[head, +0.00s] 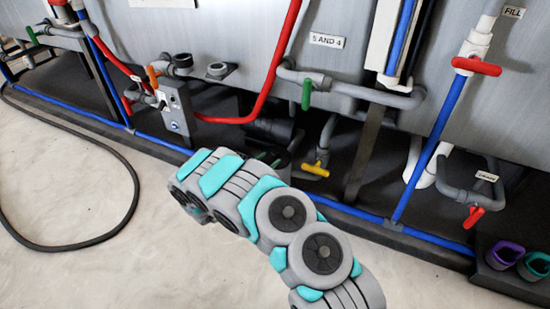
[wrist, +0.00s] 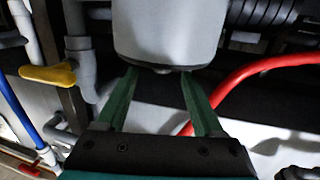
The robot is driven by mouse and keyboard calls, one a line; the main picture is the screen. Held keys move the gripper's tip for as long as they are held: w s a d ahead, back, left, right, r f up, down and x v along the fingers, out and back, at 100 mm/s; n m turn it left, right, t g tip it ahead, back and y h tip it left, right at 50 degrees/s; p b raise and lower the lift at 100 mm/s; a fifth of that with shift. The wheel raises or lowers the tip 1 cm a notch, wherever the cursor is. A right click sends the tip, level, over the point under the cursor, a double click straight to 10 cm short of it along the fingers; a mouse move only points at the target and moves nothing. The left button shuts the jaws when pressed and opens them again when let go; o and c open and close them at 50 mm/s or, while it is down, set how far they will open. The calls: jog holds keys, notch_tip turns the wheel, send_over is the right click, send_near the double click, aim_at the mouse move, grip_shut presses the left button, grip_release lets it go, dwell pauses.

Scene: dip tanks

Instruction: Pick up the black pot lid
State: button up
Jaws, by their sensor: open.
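My gripper (head: 268,159) reaches in under the tank beside dark pump-like equipment (head: 272,130). In the wrist view, my gripper (wrist: 160,78) is open, with its two green fingers spread apart. A pale grey rounded body (wrist: 166,35) stands just beyond and between the fingertips. A thin dark edge with a small dark knob (wrist: 162,70) shows at its lower end. I cannot tell whether this dark part is the black pot lid. No lid shows clearly in the head view, where my arm hides part of that area. Nothing is held between the fingers.
A yellow valve handle (head: 315,170) stands right of my gripper and also shows in the wrist view (wrist: 47,75). A red hose (head: 262,105) loops on the left. A blue pipe (head: 435,240) runs low along the floor. Open floor (head: 110,260) lies at left.

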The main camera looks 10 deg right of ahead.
aim_at(273, 155)
jog(key=shift+b+x, duration=0.35)
jog(key=shift+x, duration=2.2)
jog(key=shift+w+a, duration=0.1)
grip_shut()
